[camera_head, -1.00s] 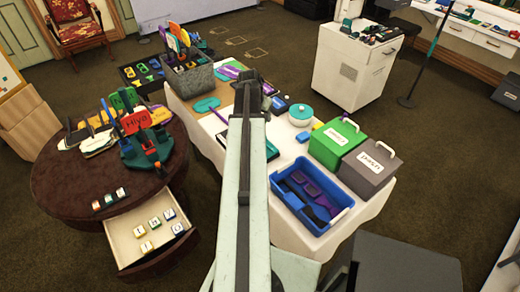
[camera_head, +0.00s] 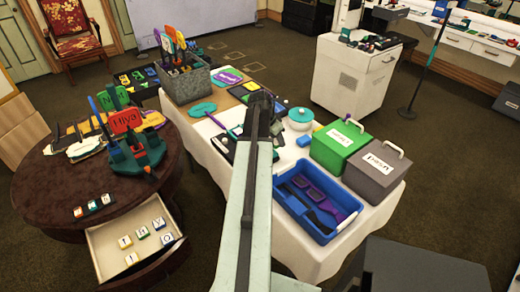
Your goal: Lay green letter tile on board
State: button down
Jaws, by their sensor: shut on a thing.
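Several pale letter tiles (camera_head: 143,233) lie in the open drawer of the round brown table, at the lower left. Their sides and letters are coloured, but too small for me to tell surely which is green. Three more small tiles (camera_head: 92,205) stand in a row near the table's front edge, apart from the drawer. I cannot make out a board for the tiles. My pale arm (camera_head: 254,195) reaches up the middle of the view, over the white-clothed table. Its dark far end hides my gripper and anything in it.
The open drawer (camera_head: 100,262) juts out below the round table (camera_head: 55,190). A sign holder (camera_head: 135,150) with coloured signs stands on that table. The white-clothed table holds a grey bin (camera_head: 185,83), a blue tray (camera_head: 290,205), a green box (camera_head: 338,145) and a grey box (camera_head: 375,168).

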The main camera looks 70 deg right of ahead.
jog(key=w, duration=0.2)
jog(key=w+a, duration=0.1)
jog(key=w, duration=0.1)
jog(key=w+a, duration=0.1)
jog(key=w, duration=0.1)
jog(key=shift+w+f, duration=0.2)
jog(key=shift+f, duration=0.15)
jog(key=f+b, duration=0.2)
jog(key=b, duration=0.1)
jog(key=f+b, duration=0.1)
jog(key=f, duration=0.1)
jog(key=shift+w, duration=0.25)
jog(key=shift+a+r, duration=0.1)
jog(key=shift+r, duration=0.15)
jog(key=shift+f, duration=0.2)
jog(key=c, duration=0.8)
grip_release()
jog(key=shift+r, duration=0.1)
